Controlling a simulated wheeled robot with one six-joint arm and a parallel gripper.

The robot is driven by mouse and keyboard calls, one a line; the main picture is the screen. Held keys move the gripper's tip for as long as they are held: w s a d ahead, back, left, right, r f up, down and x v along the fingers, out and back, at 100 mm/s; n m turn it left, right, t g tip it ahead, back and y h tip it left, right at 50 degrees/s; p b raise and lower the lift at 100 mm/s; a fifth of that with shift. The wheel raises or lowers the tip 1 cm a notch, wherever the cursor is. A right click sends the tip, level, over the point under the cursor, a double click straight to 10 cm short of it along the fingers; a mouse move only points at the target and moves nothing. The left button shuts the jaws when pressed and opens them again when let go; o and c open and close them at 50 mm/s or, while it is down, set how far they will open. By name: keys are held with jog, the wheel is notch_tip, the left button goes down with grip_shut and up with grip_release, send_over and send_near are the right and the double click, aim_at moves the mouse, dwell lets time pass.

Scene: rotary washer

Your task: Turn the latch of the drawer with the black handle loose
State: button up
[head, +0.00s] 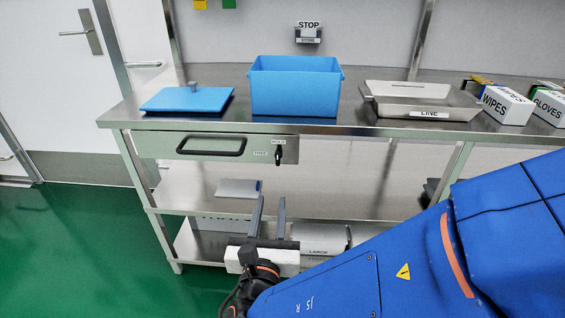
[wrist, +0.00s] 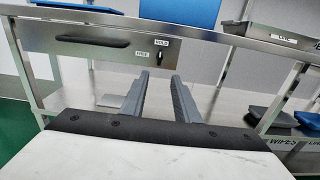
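The drawer (head: 165,147) with the black handle (head: 212,145) is under the left part of the steel bench top and looks closed. In the wrist view, the black handle (wrist: 92,41) is at upper left. The small black latch (head: 278,156) is at the drawer front's right end and stands about upright. A HOLD label is above it and a FREE label to its left. The latch (wrist: 158,56) also shows in the wrist view, just beyond my fingertips. My gripper (head: 272,201) is open and empty, below the latch and apart from it.
On the bench top (head: 210,125) are a blue lid (head: 187,100), a blue bin (head: 295,92), a steel tray (head: 420,100) and boxes of wipes (head: 507,105) and gloves. A lower shelf (head: 190,198) holds a grey item (head: 238,189). Green floor is free at left.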

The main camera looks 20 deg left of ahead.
aim_at(278, 160)
jog(key=x, duration=1.7)
jog(key=shift+w+a+f, duration=0.1)
jog(key=shift+w+a, duration=0.05)
grip_shut()
